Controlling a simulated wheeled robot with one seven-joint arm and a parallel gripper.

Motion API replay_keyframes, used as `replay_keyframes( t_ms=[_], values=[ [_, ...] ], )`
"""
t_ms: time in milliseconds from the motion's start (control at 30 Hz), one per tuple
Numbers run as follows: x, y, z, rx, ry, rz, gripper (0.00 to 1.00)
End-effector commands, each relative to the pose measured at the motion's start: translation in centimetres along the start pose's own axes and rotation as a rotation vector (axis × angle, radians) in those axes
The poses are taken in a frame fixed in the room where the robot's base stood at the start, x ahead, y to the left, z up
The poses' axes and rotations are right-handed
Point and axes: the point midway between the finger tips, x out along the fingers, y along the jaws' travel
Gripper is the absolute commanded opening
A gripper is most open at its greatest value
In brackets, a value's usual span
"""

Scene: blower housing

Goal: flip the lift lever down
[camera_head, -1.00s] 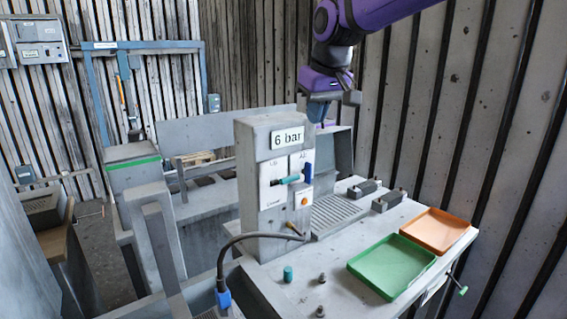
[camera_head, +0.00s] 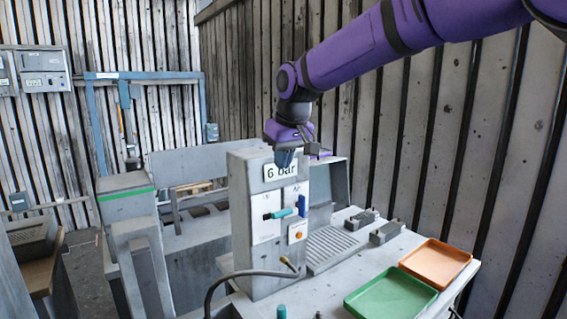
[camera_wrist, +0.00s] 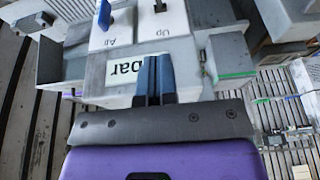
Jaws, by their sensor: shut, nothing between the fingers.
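The grey housing column (camera_head: 244,230) carries a white "6 bar" sign and two small panels. A teal lever (camera_head: 278,214) sticks out roughly level across the left panel, labelled "Up" at its top in the wrist view. A blue lever (camera_head: 302,205) stands upright on the right panel. It also shows in the wrist view (camera_wrist: 104,14). My gripper (camera_head: 285,158) is shut and empty at the top of the column, overlapping the "6 bar" sign. In the wrist view its blue fingers (camera_wrist: 154,68) are together beside the sign. The teal handle is not clearly visible there.
An orange button (camera_head: 298,234) sits below the blue lever. A black cable (camera_head: 235,277) curves at the column's foot. A green tray (camera_head: 390,298) and an orange tray (camera_head: 435,262) lie on the bench at right. A ribbed plate (camera_head: 332,248) lies beside the column.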

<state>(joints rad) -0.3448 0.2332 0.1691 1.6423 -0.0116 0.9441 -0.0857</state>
Motion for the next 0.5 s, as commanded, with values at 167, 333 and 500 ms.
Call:
replay_keyframes(
  t_ms=[167,333,500],
  values=[
    [3.5,-0.1,0.1,-0.001,-0.004,-0.001,0.00],
    [6.7,0.0,0.1,-0.002,-0.004,0.000,0.00],
    [8.6,0.0,1.4,-0.001,-0.002,0.000,0.00]
  ],
)
